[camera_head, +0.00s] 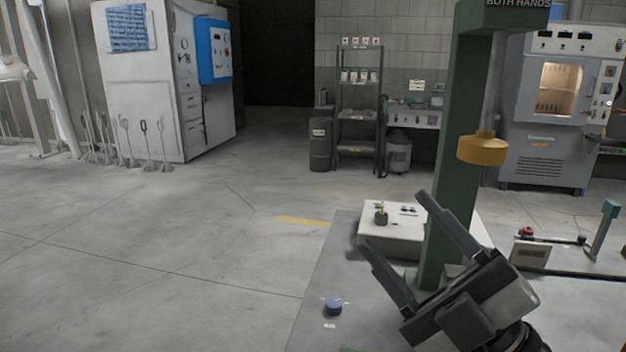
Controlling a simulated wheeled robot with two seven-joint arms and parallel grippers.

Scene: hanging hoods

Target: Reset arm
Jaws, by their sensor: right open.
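My right gripper (396,220) is in the lower right of the head view, its two dark fingers spread apart with nothing between them. The fingers point up and left, in front of a green post (455,150). The post has a top arm marked "BOTH HANDS" (515,8). An orange-yellow round hood (482,150) is at the post's right side, above the gripper. My left gripper is not in view.
The grey table (335,255) carries a white block (390,246) with small items behind my gripper. A teal upright (604,228) stands at the right. A shelf rack (358,110), a cabinet (150,90) and an oven (560,90) stand farther back.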

